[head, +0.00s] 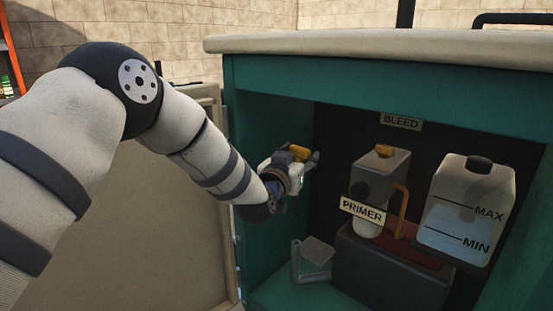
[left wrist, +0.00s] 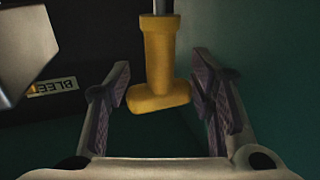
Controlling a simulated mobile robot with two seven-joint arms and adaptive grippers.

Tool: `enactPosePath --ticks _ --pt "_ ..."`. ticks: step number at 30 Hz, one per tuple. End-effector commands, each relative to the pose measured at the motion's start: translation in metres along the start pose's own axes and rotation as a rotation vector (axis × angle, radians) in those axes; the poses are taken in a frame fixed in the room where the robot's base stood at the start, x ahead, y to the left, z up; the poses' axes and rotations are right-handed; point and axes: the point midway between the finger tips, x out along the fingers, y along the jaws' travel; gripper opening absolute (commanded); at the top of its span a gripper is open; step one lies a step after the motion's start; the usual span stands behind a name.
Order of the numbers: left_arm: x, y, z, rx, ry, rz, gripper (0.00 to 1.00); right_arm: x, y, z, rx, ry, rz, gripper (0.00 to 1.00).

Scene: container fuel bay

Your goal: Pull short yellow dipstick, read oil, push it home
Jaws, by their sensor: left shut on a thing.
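The yellow dipstick (left wrist: 159,62) has a T-shaped handle, and a thin grey rod runs from it out of the top of the left wrist view. In the head view only a bit of its yellow handle (head: 300,151) shows, at the left inside of the green cabinet. My left gripper (head: 306,160) is there, with its fingers on either side of the handle's crossbar, shut on it; its pads also show in the left wrist view (left wrist: 160,95). The rod's lower end and any oil mark are hidden. My right gripper is not in view.
The green cabinet (head: 380,85) has a pale top. Inside are a grey unit with a PRIMER label (head: 362,210), an orange hose (head: 401,212), a BLEED label (head: 401,122) and a translucent MAX/MIN tank (head: 465,205). A small grey bracket (head: 317,252) stands on the cabinet floor.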

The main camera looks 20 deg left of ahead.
Motion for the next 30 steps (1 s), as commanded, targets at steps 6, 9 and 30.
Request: enactPosePath --ticks 6,9,30 --pt "0.002 0.006 0.017 -0.002 -0.007 0.008 0.22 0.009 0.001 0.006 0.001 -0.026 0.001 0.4" --pt "0.002 0.005 0.034 -0.002 -0.01 0.007 0.22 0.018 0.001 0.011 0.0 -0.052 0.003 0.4" --pt "0.001 0.005 0.077 -0.001 0.002 0.007 0.22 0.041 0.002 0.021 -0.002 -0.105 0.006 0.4"
